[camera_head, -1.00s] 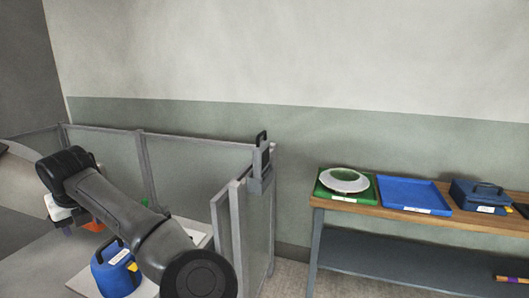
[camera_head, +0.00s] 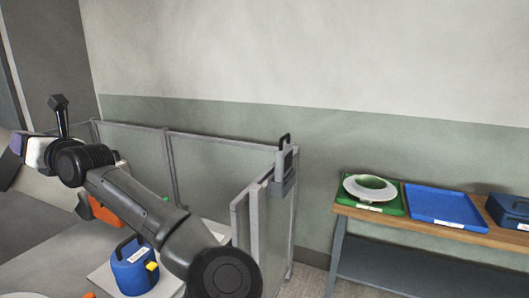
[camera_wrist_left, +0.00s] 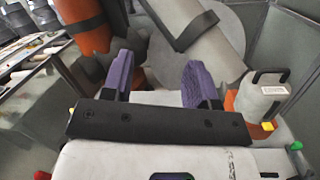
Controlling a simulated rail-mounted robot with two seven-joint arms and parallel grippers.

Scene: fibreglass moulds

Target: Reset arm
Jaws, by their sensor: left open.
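My left arm comes in from the left in the head view, its wrist raised over the screened bench. My left gripper (camera_head: 14,146) is at the far left edge there, with a purple finger partly in view. In the left wrist view its two purple fingers (camera_wrist_left: 157,78) stand apart with nothing between them. My right gripper is in neither view.
A blue container (camera_head: 131,268) with a handle stands below my arm. Grey screens (camera_head: 215,158) enclose the bench. A wooden shelf (camera_head: 462,236) at right holds a green tray (camera_head: 392,204) with a pale ring-shaped piece, and a blue tray (camera_head: 445,206).

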